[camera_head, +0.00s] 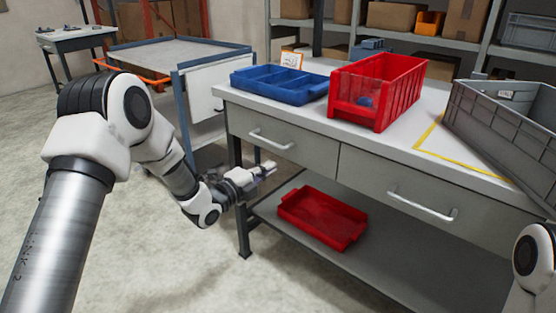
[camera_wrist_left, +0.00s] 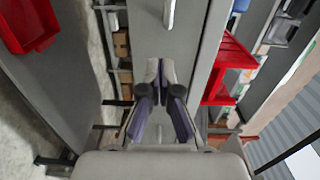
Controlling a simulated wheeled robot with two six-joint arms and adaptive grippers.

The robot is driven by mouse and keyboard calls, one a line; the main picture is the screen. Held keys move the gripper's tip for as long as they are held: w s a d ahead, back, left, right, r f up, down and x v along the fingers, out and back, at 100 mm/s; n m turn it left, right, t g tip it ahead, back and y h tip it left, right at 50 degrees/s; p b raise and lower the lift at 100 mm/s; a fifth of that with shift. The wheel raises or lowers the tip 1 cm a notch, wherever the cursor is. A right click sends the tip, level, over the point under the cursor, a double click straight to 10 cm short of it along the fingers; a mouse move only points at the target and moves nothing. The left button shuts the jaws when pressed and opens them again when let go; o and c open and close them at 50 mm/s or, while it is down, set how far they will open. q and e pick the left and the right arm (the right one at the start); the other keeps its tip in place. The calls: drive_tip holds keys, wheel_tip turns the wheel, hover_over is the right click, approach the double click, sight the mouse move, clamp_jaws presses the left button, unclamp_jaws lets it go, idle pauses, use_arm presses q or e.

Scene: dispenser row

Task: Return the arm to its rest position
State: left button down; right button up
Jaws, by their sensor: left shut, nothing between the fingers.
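My left arm (camera_head: 110,115) comes in from the left and bends down in front of the workbench. My left gripper (camera_head: 265,171) points to the right, below the left drawer and near the bench's front left leg. In the left wrist view my left gripper (camera_wrist_left: 164,82) is shut and empty, with drawer fronts close behind its fingers. Part of my right arm (camera_head: 535,255) shows at the lower right edge; its gripper is out of view.
On the workbench (camera_head: 290,115) are a blue divided tray (camera_head: 279,91), a red bin (camera_head: 350,98) and a grey crate (camera_head: 480,120). A red tray (camera_head: 318,222) lies on the lower shelf. A metal cart (camera_head: 175,52) stands behind my left arm. The floor at lower left is clear.

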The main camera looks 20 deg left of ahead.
use_arm(q)
drive_tip(key=s+d+f+n+g+y, duration=0.1)
drive_tip(key=s+d+f+g, duration=0.15)
drive_tip(key=s+f, duration=0.55)
drive_tip(key=s+d+f+n+g, duration=0.1)
drive_tip(key=s+f+g, duration=0.3)
drive_tip(key=f, duration=0.8)
drive_tip(key=s+a+f+n+g+y, duration=0.1)
drive_tip(key=s+f+n+g, duration=0.1)
drive_tip(key=s+f+n, duration=0.45)
drive_tip(key=s+f+n+g+y, duration=0.1)
drive_tip(key=s+f+g+y, duration=0.15)
drive_tip(key=s, duration=0.75)
drive_tip(key=s+a+f+n+g+y, duration=0.1)
drive_tip(key=s+f+n+g, duration=0.1)
drive_tip(key=s+f+n, duration=0.45)
drive_tip(key=s+a+r+n+g+y, duration=0.1)
drive_tip(key=s+a+r+n+g, duration=0.15)
drive_tip(key=s+n, duration=0.55)
wheel_tip(320, 180, up, 19)
drive_tip(key=s+m+g+p, duration=0.1)
drive_tip(key=p, duration=1.8)
drive_tip(key=shift+s, duration=0.4)
